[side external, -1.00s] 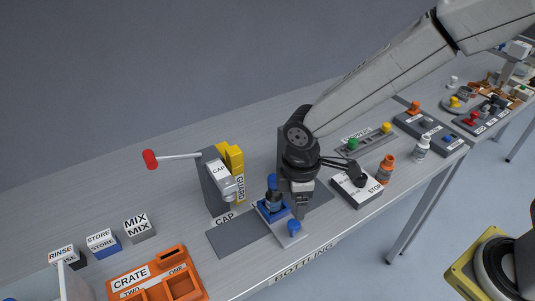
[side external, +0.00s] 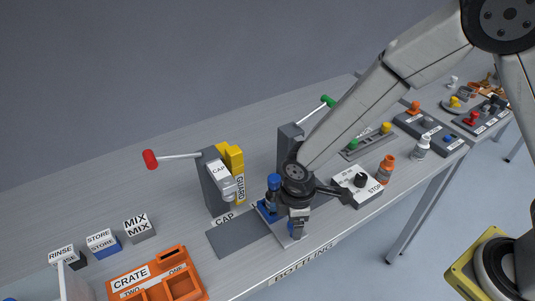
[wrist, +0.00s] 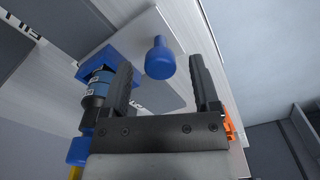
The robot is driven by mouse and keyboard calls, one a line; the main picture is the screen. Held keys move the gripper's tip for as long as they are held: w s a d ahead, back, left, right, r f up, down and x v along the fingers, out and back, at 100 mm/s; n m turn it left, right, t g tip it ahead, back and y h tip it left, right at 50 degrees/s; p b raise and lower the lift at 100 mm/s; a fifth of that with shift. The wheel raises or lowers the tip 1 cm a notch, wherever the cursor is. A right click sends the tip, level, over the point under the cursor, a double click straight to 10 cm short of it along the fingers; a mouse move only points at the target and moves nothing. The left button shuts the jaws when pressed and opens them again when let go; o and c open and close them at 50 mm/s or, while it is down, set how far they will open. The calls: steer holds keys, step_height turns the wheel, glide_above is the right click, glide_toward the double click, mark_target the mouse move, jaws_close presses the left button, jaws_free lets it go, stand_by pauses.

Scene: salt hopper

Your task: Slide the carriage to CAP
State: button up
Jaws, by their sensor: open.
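The carriage is a light plate (wrist: 178,88) with a blue knob (wrist: 160,58) and a blue holder with a dark and blue bottle (side external: 273,188). In the wrist view, the knob appears between the tips of my gripper (wrist: 160,66), with a gap on each side.
A yellow guard (side external: 235,170) and a red-tipped lever (side external: 150,159) are at the CAP post. A second post (side external: 287,140) with a green-tipped lever stands behind my gripper. A STOP box (side external: 352,190) is at right, and an orange crate (side external: 155,280) at front left.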

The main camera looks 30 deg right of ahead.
steer(key=shift+f, duration=0.15)
jaws_close()
stand_by(1.4)
